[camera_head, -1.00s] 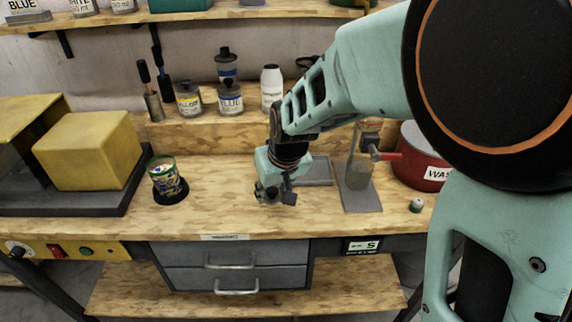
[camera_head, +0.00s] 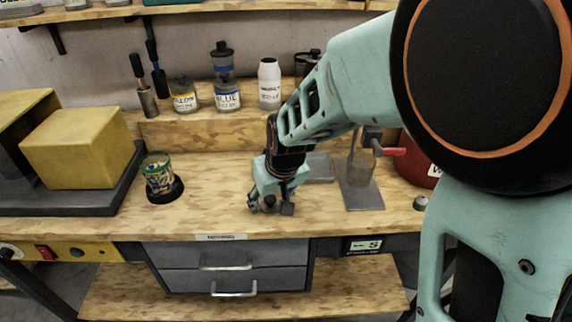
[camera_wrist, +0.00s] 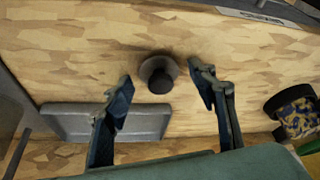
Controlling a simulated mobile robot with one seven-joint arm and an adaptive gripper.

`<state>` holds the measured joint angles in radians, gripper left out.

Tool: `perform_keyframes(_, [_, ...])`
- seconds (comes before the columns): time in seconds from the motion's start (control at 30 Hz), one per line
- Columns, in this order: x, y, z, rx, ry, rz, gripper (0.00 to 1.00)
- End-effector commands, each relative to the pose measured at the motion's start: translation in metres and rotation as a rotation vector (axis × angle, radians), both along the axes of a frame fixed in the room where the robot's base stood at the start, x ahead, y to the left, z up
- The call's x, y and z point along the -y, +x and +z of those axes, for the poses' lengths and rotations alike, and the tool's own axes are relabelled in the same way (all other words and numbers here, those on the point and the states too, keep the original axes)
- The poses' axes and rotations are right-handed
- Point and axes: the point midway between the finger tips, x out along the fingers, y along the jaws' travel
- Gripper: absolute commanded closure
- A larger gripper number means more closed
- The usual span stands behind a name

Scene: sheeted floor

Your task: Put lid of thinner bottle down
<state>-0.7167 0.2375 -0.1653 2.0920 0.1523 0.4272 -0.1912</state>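My gripper (camera_head: 268,205) is low over the front middle of the wooden worktop. In the wrist view my gripper (camera_wrist: 163,92) is open, its two dark fingers spread. A dark grey round lid (camera_wrist: 159,77) with a wider base is centred just beyond the fingertips, with a gap to each finger. It appears to rest on the worktop. In the head view the lid cannot be told apart from the gripper. A white bottle (camera_head: 269,86), probably the thinner bottle, stands on the raised shelf behind; its label is too small to read surely.
A patterned can (camera_head: 160,178) stands on a dark round base at left. A grey shallow tray (camera_head: 320,168) lies behind my gripper, near a stand (camera_head: 361,194) with a red handle. Paint bottles (camera_head: 227,95) stand on the back shelf. The worktop around my gripper is clear.

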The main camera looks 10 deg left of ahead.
Motion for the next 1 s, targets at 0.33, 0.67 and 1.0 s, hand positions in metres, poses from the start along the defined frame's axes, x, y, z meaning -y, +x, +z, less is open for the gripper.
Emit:
perform_keyframes(0.33, [0.000, 0.000, 0.006, 0.001, 0.001, 0.000, 0.47])
perform_keyframes(0.67, [0.011, -0.015, 0.058, 0.002, 0.001, 0.001, 0.47])
perform_keyframes(1.0, [0.023, -0.032, 0.104, 0.001, 0.001, 0.000, 0.47])
